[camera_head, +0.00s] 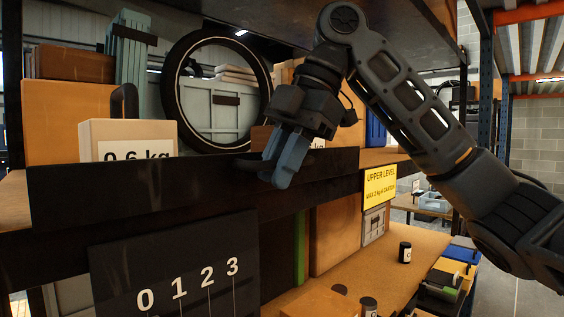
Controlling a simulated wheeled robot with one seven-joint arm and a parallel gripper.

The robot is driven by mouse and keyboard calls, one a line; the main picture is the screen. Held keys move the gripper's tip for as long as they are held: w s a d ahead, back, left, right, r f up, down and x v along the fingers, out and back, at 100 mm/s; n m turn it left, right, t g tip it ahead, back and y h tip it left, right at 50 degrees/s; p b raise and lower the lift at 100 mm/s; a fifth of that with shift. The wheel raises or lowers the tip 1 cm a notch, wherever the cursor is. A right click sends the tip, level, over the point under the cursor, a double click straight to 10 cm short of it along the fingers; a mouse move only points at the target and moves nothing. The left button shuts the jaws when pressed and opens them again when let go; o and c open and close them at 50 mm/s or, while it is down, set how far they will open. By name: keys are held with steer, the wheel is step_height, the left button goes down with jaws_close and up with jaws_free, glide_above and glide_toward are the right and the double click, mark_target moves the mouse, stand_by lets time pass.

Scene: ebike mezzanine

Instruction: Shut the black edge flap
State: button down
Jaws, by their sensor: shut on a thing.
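The black edge flap (140,186) runs along the front edge of the upper shelf, with its face toward me. Its face stands roughly upright in the camera_head view, but its exact angle is hard to tell. My gripper (275,172) reaches in from the right and points down at the right part of the flap. Its blue-grey fingers are closed on the flap's upper edge, with one finger in front of the black face. The fingers hide a small part of the flap and what lies just behind it.
On the upper shelf stand a 0.6 kg carton (127,137), a wheel (266,88) and several boxes. Below are a black board with numbers (190,270), a yellow sign (380,187), and a bench (425,240) with a small black can (405,252) and bins.

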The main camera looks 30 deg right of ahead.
steer(key=shift+w, duration=0.1)
steer(key=c, duration=1.4)
jaws_free()
steer(key=v, duration=0.7)
steer(key=shift+r+b, duration=0.35)
